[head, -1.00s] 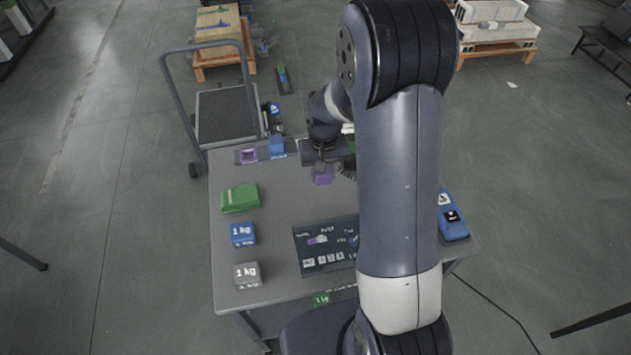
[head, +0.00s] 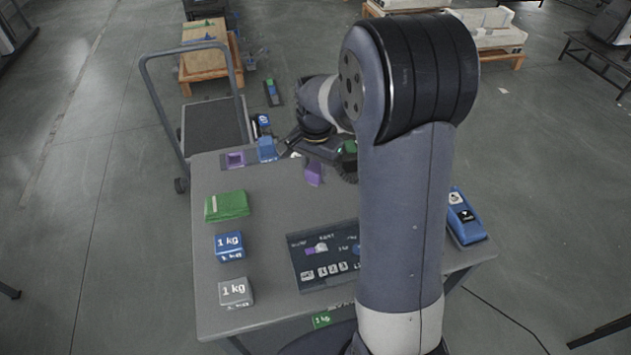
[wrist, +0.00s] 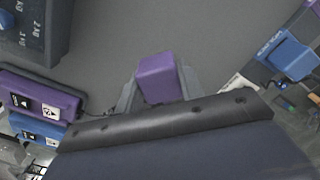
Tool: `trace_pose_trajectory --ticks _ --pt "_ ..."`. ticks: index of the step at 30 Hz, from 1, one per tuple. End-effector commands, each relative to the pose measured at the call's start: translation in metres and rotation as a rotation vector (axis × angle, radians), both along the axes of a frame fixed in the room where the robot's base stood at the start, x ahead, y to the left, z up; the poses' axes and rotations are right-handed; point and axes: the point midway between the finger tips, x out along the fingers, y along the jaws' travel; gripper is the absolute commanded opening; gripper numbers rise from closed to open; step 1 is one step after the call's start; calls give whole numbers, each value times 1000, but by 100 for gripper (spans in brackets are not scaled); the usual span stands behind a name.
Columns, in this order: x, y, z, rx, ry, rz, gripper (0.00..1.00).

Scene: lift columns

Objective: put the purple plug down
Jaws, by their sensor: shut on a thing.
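The purple plug (head: 314,172) hangs below my gripper (head: 310,154) near the table's far edge in the head view. It looks tilted there. In the wrist view the purple plug (wrist: 160,78) sits between the two grey fingers of my gripper (wrist: 158,92), which is shut on it. Grey table surface lies around it in that view. I cannot tell whether its lower end touches the table (head: 272,215). My arm hides part of the table's right side.
A purple socket-like block (head: 236,159) and a blue one (head: 267,150) stand at the far edge. A green packet (head: 227,206), a blue weight (head: 229,246) and a grey weight (head: 236,291) line the left. A dark panel (head: 312,281) lies in front. The middle is clear.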

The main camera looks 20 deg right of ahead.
Motion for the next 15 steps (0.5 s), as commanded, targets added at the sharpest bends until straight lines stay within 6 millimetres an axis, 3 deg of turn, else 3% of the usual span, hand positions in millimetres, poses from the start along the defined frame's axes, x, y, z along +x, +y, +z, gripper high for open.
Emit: trace_pose_trajectory --ticks 9,15 --pt "0 0 -38 0 1 1 16" --pt "0 0 -41 1 -1 2 16"
